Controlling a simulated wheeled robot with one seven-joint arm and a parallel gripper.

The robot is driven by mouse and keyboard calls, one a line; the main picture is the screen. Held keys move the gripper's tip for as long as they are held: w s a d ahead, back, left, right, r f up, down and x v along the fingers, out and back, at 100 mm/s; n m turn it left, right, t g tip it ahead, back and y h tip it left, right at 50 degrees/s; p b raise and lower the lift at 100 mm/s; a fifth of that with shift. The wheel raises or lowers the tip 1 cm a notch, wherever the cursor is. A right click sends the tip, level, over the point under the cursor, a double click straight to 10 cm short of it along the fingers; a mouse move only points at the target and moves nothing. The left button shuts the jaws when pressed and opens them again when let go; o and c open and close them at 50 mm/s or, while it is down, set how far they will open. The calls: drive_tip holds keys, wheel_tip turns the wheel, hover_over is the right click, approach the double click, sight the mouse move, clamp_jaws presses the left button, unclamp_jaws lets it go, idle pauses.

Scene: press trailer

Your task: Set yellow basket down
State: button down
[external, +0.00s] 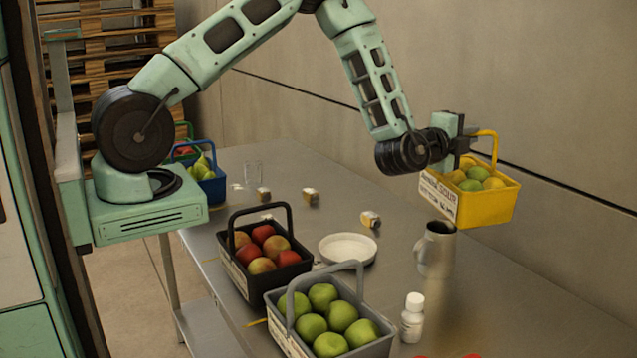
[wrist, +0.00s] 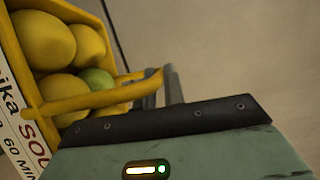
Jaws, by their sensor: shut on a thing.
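The yellow basket (external: 490,208) hangs in the air at the right, above the metal table. It holds several yellow and green fruits and has a white label on its side. My gripper (external: 468,135) is shut on the basket's yellow handle; the fingertips are partly hidden in the external view. In the wrist view the basket (wrist: 62,105) fills the upper left, and my gripper (wrist: 165,88) meets the handle there. The basket looks slightly tilted in the external view.
A metal jug (external: 436,250) stands below and left of the basket. A white bottle (external: 412,318), a grey basket of green apples (external: 362,348), a black basket (external: 265,293) and a white plate (external: 348,248) stand on the table (external: 320,170). The wall rises close behind.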

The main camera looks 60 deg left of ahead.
drive_tip(key=s+d+r+m+h+b, duration=0.15)
drive_tip(key=s+d, duration=0.25)
drive_tip(key=d, duration=0.8)
drive_tip(key=s+d+h+b, duration=0.15)
drive_tip(key=s+d, duration=0.25)
drive_tip(key=d, duration=0.7)
wheel_tip(320, 180, down, 15)
drive_tip(key=p, duration=0.2)
drive_tip(key=shift+w+d+f+y+p, duration=0.15)
drive_tip(key=shift+w+y+p, duration=0.1)
drive_tip(key=shift+y+p, duration=0.15)
drive_tip(key=shift+f, duration=0.15)
drive_tip(key=c, duration=1.6)
unclamp_jaws()
drive_tip(key=shift+f, duration=0.1)
drive_tip(key=shift+o, duration=0.5)
